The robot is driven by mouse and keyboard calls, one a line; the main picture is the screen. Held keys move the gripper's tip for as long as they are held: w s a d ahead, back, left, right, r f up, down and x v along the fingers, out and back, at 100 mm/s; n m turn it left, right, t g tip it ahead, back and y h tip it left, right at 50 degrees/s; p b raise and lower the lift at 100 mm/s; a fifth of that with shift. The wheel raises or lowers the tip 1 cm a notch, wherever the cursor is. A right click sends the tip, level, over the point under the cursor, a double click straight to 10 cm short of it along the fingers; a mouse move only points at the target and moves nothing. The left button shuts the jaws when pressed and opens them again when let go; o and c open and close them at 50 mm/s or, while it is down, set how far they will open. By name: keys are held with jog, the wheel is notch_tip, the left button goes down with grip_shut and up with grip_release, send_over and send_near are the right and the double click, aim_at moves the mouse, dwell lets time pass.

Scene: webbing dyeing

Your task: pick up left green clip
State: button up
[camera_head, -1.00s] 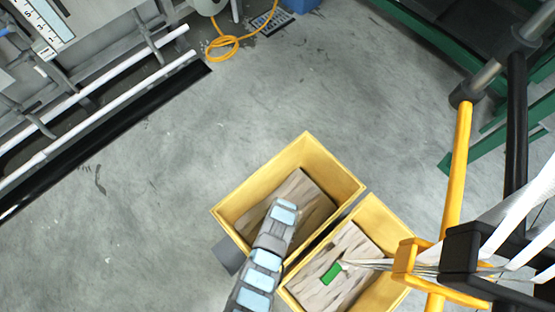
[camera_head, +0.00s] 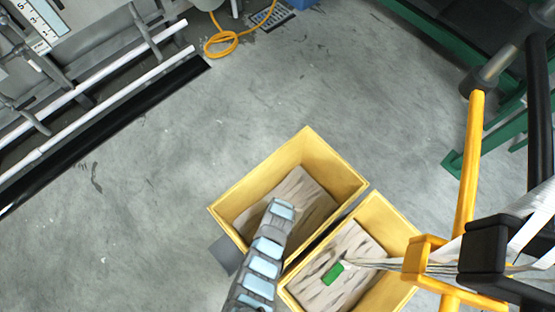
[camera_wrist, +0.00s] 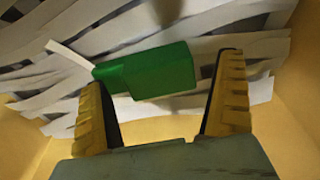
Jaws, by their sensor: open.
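A green clip (camera_wrist: 150,72) lies on pale webbing strips in the wrist view, with a white strip end at its left. My gripper (camera_wrist: 164,76) is open, with one yellow-and-dark finger on each side of the clip's near part. The clip sits between and slightly beyond the fingertips; I cannot tell whether they touch it. In the head view my arm reaches down into the left yellow box (camera_head: 262,170) and hides my gripper and this clip. Another green clip (camera_head: 333,274) lies on webbing in the right yellow box (camera_head: 376,205).
The yellow box walls (camera_wrist: 298,95) rise close around my gripper. A yellow post frame (camera_head: 468,170) with black clamps and white webbing stands at the right. White rails (camera_head: 95,90) run at upper left. The grey floor (camera_head: 180,130) between is clear.

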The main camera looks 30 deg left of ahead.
jog(key=shift+f, duration=0.1)
jog(key=shift+c, duration=0.3)
jog(key=c, duration=1.2)
